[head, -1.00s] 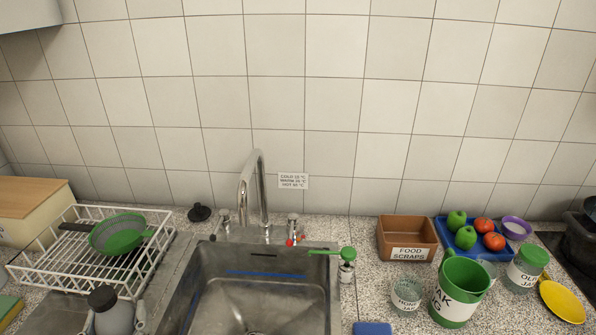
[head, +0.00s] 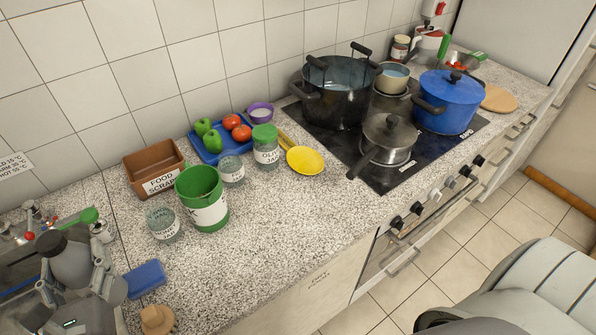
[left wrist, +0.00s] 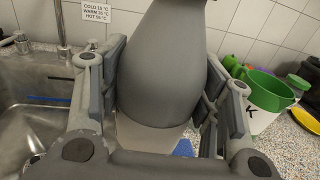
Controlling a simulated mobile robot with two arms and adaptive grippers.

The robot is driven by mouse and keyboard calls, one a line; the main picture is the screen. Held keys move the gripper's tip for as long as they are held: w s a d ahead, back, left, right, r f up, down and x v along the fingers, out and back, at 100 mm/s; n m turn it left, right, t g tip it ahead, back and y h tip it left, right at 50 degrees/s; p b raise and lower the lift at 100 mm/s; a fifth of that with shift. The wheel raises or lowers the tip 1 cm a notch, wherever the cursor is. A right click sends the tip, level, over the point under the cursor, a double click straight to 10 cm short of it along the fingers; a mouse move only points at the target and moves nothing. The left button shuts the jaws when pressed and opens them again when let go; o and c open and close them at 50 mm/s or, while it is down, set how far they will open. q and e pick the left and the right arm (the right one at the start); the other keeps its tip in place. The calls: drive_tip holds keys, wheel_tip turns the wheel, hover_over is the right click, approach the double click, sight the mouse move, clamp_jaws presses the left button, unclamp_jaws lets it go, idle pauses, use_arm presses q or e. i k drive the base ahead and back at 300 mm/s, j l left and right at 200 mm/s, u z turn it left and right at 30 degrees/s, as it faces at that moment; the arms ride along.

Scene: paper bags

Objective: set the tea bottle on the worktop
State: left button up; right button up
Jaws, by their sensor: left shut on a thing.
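The tea bottle (head: 70,262) is grey with a dark cap and shows at the lower left of the head view. My left gripper (head: 76,278) is shut on it, with one finger on each side. In the left wrist view the grey bottle (left wrist: 165,70) fills the middle between the fingers. It is held near the right end of the sink, and I cannot tell its height above the surface. The speckled worktop (head: 290,220) runs to the right of it. My right gripper is not in view.
A blue sponge (head: 146,279), a glass (head: 162,224), a green-and-white container (head: 203,200) and a brown food scraps box (head: 155,168) stand near the bottle. A yellow spoon rest (head: 305,160) lies before the hob with its pots. The worktop's front middle is clear.

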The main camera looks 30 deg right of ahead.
sight(263, 197)
drive_tip(key=l+z, duration=0.1)
drive_tip(key=l, duration=1)
drive_tip(key=l+z, duration=0.1)
drive_tip(key=l, duration=0.95)
drive_tip(key=i, duration=0.05)
